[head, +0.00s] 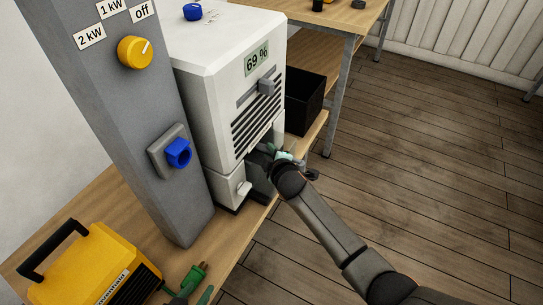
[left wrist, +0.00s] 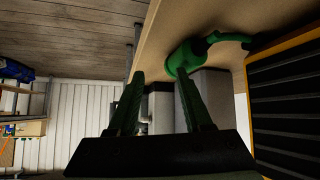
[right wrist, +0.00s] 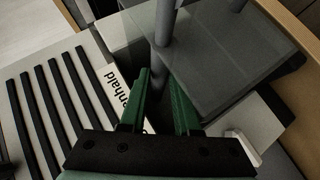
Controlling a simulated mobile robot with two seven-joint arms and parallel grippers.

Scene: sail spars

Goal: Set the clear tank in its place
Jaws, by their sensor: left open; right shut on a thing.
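The clear tank (right wrist: 225,60) shows as a grey see-through box in the right wrist view. My right gripper (right wrist: 160,85) is shut on its grey bar-like handle. In the head view the right gripper (head: 283,156) is at the low front opening of the white dehumidifier (head: 210,75). The tank (head: 258,178) is dark there and partly hidden by the arm; I cannot tell how far inside it is. My left gripper (left wrist: 160,105) is open beside a green plug (left wrist: 183,58).
A yellow heater (head: 90,265) stands front left, near the green plug (head: 193,278). A grey column (head: 130,110) with a yellow knob and blue socket stands beside the dehumidifier. A black bin (head: 304,100) stands behind it. The floor at right is clear.

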